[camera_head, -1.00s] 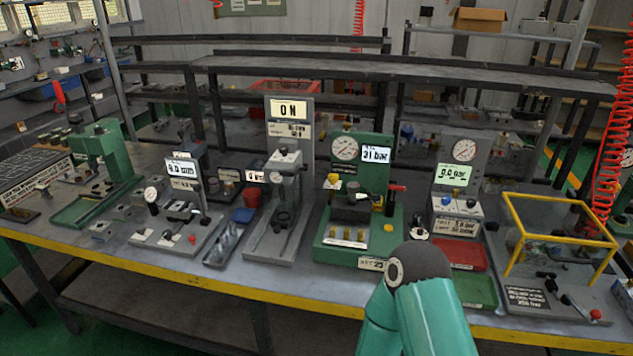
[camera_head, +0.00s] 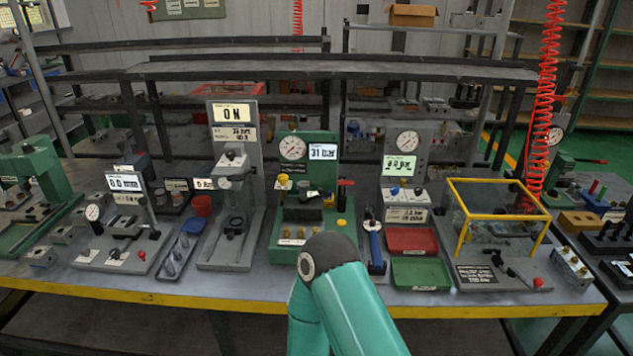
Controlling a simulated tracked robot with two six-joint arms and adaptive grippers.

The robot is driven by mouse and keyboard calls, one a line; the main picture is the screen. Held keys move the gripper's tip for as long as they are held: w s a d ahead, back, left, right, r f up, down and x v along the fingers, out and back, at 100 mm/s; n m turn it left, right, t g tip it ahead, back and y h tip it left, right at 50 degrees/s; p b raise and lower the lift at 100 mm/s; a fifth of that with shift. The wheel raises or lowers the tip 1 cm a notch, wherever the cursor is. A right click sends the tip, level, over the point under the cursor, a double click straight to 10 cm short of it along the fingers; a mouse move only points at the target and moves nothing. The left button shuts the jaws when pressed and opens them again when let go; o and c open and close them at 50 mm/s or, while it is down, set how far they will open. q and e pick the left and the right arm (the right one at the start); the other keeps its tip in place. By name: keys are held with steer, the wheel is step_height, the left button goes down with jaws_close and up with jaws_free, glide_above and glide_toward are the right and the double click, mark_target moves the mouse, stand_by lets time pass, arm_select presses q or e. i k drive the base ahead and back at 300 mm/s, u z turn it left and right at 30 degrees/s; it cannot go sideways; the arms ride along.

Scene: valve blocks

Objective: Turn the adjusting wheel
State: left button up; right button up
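I cannot tell for sure which part is the adjusting wheel; the knobs on the stands are small. The green test stand (camera_head: 322,150) in the middle has a round gauge (camera_head: 293,148), a display reading about 31 bar (camera_head: 323,151), a dark block and a red-handled lever. Left of it stands a grey press-like stand (camera_head: 240,150) with an "ON" display. Right of it is a grey gauge stand (camera_head: 428,140) with a display I cannot read surely. A teal arm of mine with a dark joint rises at the bottom centre, in front of the green stand. Neither gripper shows.
A yellow frame (camera_head: 500,182) stands further right. The bench's yellow front edge (camera_head: 180,305) runs across. A red coiled hose (camera_head: 545,95) hangs at right.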

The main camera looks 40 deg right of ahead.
mark_target(302, 186)
steer(key=z, duration=0.05)
steer(key=k, duration=1.2)
steer(key=z, duration=0.5)
steer(key=i, duration=1)
steer(key=u, duration=0.05)
